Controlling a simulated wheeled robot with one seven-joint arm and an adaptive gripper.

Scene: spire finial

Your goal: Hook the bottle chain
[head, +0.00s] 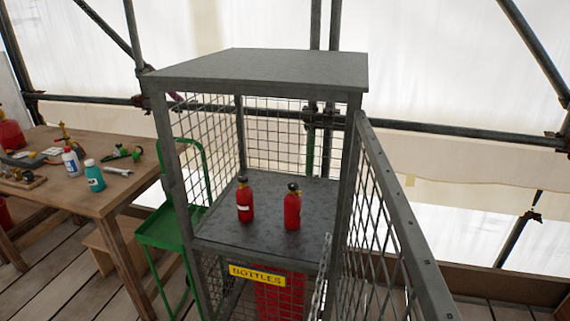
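A grey metal bottle cage (255,68) with wire-mesh sides stands in the middle of the head view. Two small red bottles (245,203) with dark tops stand upright and apart on its middle shelf (265,240). A larger red thing (280,300), perhaps a bottle, is partly hidden in the lower compartment. A grey chain (319,290) seems to hang down at the cage's right front post; its lower end is cut off by the frame, and I cannot make out a hook. My gripper is not in view.
A mesh door (388,225) stands open at the cage's right side. A yellow BOTTLES sign (257,275) is on the front. A green trolley (165,228) stands left of the cage. A wooden workbench (90,200) with tools and bottles is further left. Scaffold tubes run behind.

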